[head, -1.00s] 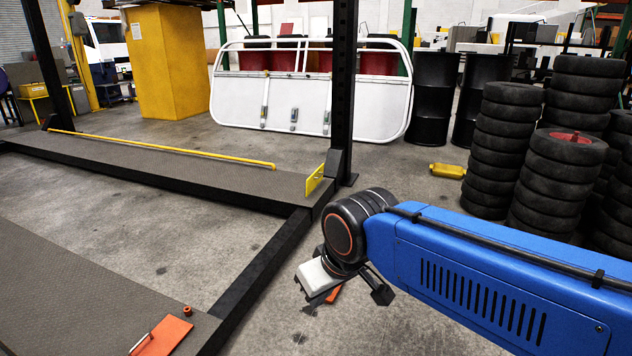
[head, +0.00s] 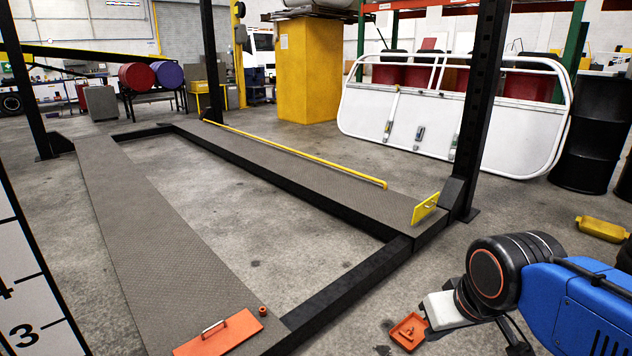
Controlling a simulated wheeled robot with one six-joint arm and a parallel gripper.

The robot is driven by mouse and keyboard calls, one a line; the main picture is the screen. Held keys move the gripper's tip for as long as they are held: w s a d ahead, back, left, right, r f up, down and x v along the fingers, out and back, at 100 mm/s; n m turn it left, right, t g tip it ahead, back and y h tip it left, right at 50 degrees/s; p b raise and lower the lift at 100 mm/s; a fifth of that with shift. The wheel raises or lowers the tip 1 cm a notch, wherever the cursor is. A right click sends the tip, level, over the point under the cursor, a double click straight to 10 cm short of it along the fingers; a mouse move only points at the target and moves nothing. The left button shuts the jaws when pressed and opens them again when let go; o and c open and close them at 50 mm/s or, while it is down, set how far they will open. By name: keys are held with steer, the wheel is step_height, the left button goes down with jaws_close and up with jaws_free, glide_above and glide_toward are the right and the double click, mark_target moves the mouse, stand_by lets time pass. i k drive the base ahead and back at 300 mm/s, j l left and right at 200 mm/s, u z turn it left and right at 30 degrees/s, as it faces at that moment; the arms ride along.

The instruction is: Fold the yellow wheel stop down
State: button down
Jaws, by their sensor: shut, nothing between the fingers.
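The yellow wheel stop (head: 424,209) is a small plate standing raised at the near end of the right-hand grey runway, close to the black post. My gripper (head: 512,338) is low at the right, in front of and to the right of the wheel stop, well apart from it. It points down toward the floor, shut and empty. Its fingertips are partly hidden by my wrist and the picture's bottom edge. An orange plate with a handle (head: 225,334) lies flat at the near end of the left-hand runway.
A black post (head: 484,110) rises right beside the wheel stop. A black crossbar (head: 350,290) joins the runways. A yellow rail (head: 300,155) runs along the right-hand runway. An orange tray (head: 409,330) lies on the floor. Floor between crossbar and my arm is mostly clear.

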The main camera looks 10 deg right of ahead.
mark_target(429, 209)
steer(key=i+l, duration=0.1)
steer(key=l, duration=0.3)
steer(key=i+l, duration=0.1)
steer(key=l, duration=0.3)
steer(key=i+l, duration=0.1)
steer(key=l, duration=0.3)
steer(key=i+l, duration=0.1)
steer(key=l, duration=0.35)
steer(key=i+l, duration=0.1)
steer(key=l, duration=0.3)
steer(key=i+l, duration=0.1)
steer(key=l, duration=0.3)
steer(key=i+l, duration=0.2)
steer(key=l, duration=0.2)
steer(key=i+l, duration=0.2)
steer(key=l, duration=0.2)
steer(key=i+l, duration=0.25)
steer(key=l, duration=0.15)
steer(key=i+l, duration=0.2)
steer(key=l, duration=0.2)
steer(key=i, duration=0.85)
steer(key=l+z, duration=0.05)
